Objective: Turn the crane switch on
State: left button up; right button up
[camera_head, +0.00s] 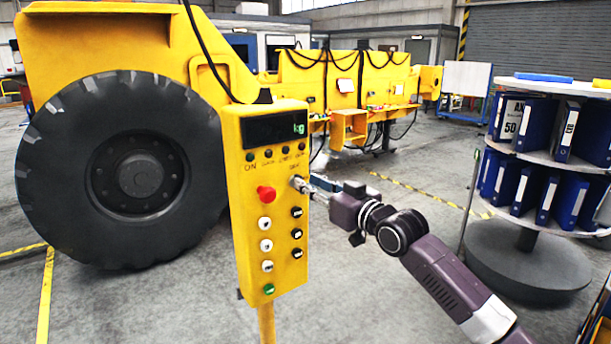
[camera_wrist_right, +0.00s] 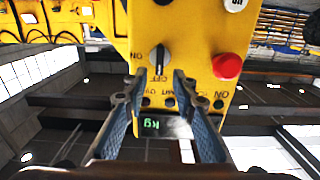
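The yellow control box (camera_head: 262,215) stands on a yellow post in the head view. Its face carries a dark display reading kg, a red button and several other buttons. My left gripper is not in view.
The red button (camera_wrist_right: 227,66) is close beside the switch. A large black wheel (camera_head: 135,170) and yellow machine stand behind the box. A round shelf (camera_head: 540,155) with blue binders is at the right.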

aim_at(302, 178)
jog(key=shift+p+x, duration=0.35)
jog(key=shift+x, duration=1.45)
grip_shut()
